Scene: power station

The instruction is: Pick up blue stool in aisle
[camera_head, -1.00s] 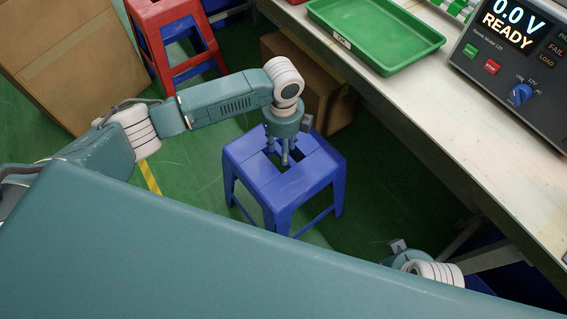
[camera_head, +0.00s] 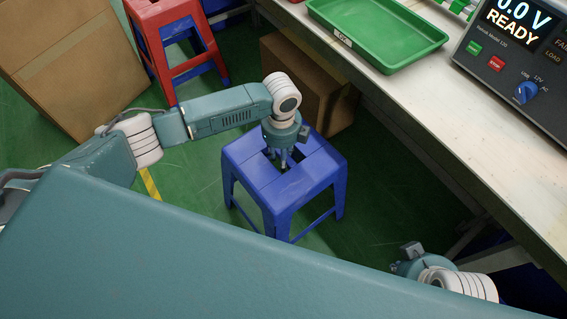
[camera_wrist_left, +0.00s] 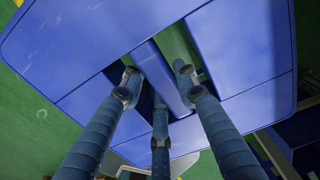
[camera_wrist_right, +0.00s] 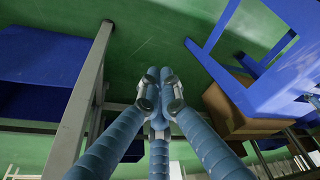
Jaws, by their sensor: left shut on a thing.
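The blue stool (camera_head: 285,190) stands upright in the middle of the head view, beside the workbench. Its slotted seat (camera_wrist_left: 70,40) fills much of the left wrist view. My left gripper (camera_head: 283,165) points down from above with its fingers in the seat slots, shut on the bar between them. The fingertips are partly hidden below the seat. My right gripper (camera_wrist_right: 158,95) has its fingertips together with nothing between them. The stool's legs (camera_wrist_right: 262,98) show to its right in that view. In the head view only the right wrist shows clearly, low on the right.
The workbench (camera_head: 420,110) on the right carries a green tray (camera_head: 385,35) and a tester (camera_head: 520,60). A cardboard box (camera_head: 300,85) sits under its edge. A red stool (camera_head: 165,35) and a large carton (camera_head: 60,60) stand behind my left arm.

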